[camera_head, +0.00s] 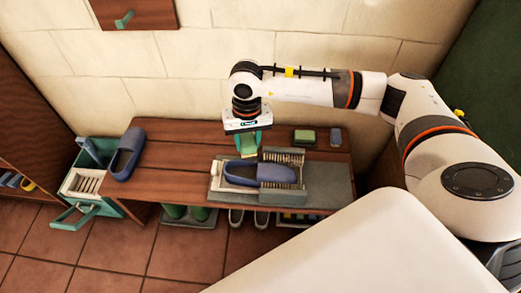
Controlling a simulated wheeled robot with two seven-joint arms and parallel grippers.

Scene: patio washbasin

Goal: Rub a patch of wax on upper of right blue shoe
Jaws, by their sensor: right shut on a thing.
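The right blue shoe (240,180) lies on its side-to-side length in a grey holder (217,184) on the wooden bench, its toe at the right between rows of bristles. My right gripper (248,140) points down just behind the shoe. It is shut on a teal tool (250,143) with a pale yellowish lower end, too small to identify surely. The tool's lower end is close to the shoe's back edge; I cannot tell whether they touch. No patch of wax can be made out on the upper. The left blue shoe (125,155) stands at the bench's left end. My left gripper is not in view.
A green block (304,137) and a small blue-grey block (335,137) sit at the bench's back right. A teal and white caddy (84,182) stands left of the bench (185,158). Boots and shoes are underneath. The tiled wall is close behind.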

